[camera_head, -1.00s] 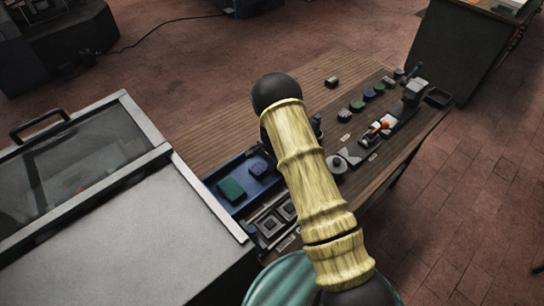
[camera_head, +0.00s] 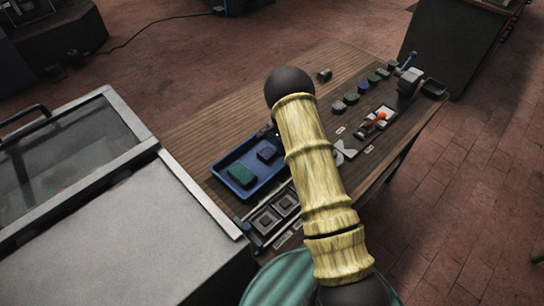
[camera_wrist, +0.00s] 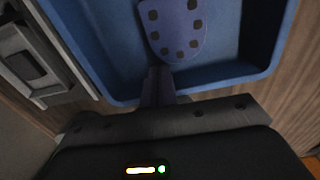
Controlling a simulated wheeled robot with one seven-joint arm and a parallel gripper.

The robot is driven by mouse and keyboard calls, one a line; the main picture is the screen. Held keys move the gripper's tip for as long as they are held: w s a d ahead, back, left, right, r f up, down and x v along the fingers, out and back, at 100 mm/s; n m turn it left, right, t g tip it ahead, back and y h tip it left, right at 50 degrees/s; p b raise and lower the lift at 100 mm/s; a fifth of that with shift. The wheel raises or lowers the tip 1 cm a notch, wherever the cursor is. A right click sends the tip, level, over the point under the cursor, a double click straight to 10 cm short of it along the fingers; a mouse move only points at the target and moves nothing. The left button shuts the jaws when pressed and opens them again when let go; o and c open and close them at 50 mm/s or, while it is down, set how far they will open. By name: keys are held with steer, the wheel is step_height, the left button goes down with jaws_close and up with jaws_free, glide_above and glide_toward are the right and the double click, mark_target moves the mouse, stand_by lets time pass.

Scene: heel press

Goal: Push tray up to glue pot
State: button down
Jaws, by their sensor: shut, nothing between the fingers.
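A blue tray (camera_head: 222,184) lies on the wooden table, partly behind my arm. In the wrist view the tray (camera_wrist: 225,76) fills the upper part, with a purple sole-shaped piece (camera_wrist: 172,22) with dark square marks inside. My gripper (camera_wrist: 158,76) is shut and empty, its fingertips at the tray's near wall close to that piece; I cannot tell whether they touch. My arm hides the gripper in the head view. A small dark cylinder (camera_head: 324,75) stands at the table's far edge; I cannot tell whether it is the glue pot.
A rack with square frames (camera_head: 275,213) lies in front of the tray. A large grey machine (camera_head: 140,235) stands at the left. Several coloured pieces (camera_head: 351,98) and an orange-tipped tool (camera_head: 376,118) lie to the right. Bare tabletop (camera_head: 220,125) is free behind the tray.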

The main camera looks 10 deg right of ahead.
steer(key=shift+w+d, duration=0.3)
steer(key=shift+s+r, duration=0.15)
steer(key=shift+s, duration=0.1)
steer(key=shift+r, duration=0.25)
step_height(320, 180, up, 9)
steer(key=p, duration=0.5)
steer(key=shift+p, duration=0.4)
steer(key=shift+w+r, duration=0.1)
steer(key=shift+w, duration=0.15)
